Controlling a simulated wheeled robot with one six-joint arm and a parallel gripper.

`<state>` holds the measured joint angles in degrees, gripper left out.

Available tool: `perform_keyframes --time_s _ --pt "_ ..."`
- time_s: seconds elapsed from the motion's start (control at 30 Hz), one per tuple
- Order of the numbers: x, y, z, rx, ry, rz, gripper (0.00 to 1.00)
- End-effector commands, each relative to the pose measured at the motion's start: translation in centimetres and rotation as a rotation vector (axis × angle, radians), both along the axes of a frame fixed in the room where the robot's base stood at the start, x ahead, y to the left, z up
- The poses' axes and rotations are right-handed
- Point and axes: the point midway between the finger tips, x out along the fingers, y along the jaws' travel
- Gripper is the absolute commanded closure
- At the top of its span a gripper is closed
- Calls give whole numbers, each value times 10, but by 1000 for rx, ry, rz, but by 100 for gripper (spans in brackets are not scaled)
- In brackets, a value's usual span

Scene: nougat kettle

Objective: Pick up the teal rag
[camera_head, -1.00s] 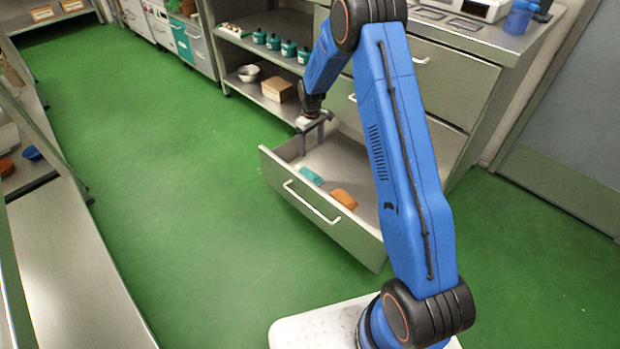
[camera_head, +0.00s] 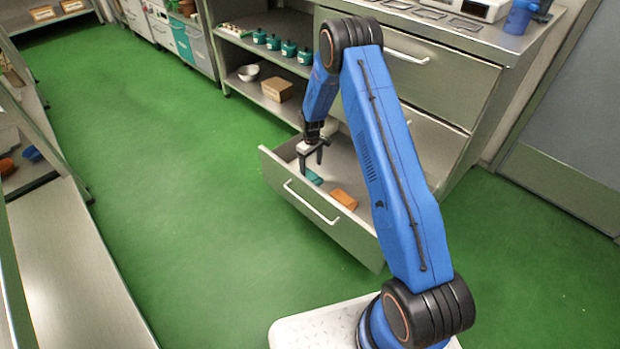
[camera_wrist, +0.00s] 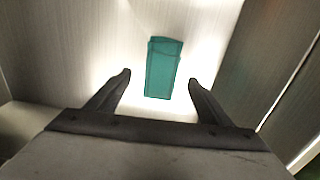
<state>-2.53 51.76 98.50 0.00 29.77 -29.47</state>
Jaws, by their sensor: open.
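The teal rag (camera_head: 313,177) lies on the floor of the open drawer (camera_head: 320,221), near its left end. In the wrist view the teal rag (camera_wrist: 163,68) looks like a small folded block, ahead of and between the fingertips. My gripper (camera_head: 311,166) is open and points down into the drawer, close above the rag. In the wrist view my gripper (camera_wrist: 160,80) has its two dark fingers spread wide with nothing between them. I see no contact with the rag.
An orange-brown block (camera_head: 344,199) lies in the drawer to the right of the rag. The drawer walls stand close around my gripper. A cardboard box (camera_head: 277,89), a metal bowl (camera_head: 248,73) and several teal bottles (camera_head: 273,42) sit on shelves behind. The green floor (camera_head: 170,190) is clear.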

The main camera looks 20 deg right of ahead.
Motion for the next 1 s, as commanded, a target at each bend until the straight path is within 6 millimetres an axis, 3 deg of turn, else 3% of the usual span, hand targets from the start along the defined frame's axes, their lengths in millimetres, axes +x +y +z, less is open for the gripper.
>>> perform_keyframes --time_s 0.17,0.5,0.73,0.9,1.0 --pt "0 2 -11 0 1 0 27" --pt "1 5 -51 0 0 0 27" --pt "2 5 -52 1 -1 0 27" --pt "1 5 -52 1 -1 0 67" --pt "1 5 -52 1 -1 0 71"
